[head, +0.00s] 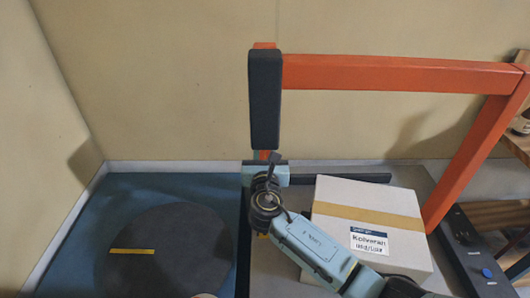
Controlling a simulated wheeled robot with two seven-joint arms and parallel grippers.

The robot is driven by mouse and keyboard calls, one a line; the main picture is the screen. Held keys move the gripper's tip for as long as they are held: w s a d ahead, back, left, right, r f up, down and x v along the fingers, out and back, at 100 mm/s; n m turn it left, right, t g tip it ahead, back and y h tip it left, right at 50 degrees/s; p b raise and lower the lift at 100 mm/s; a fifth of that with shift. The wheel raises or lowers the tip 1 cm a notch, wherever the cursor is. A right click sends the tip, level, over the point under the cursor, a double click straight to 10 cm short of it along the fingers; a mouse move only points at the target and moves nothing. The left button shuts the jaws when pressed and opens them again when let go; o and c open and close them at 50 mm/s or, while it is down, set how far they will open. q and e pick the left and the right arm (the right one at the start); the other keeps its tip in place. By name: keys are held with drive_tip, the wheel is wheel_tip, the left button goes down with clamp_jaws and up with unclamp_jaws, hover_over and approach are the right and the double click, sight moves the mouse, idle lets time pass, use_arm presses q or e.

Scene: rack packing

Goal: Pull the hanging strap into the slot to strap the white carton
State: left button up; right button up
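My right arm comes in from the lower right, passing in front of the carton's left side. My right gripper (268,168) is at the foot of that post, just below the dark piece. Its fingers are too small and hidden to read. I cannot make out the slot. My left gripper is out of view.
The orange frame's top bar (400,74) runs over the back, and its right post (478,150) stands right of the carton. A dark control strip with a blue button (486,272) is at the lower right. A dark round disc (170,250) lies on the blue floor at left.

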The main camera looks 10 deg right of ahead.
clamp_jaws()
idle(1.3)
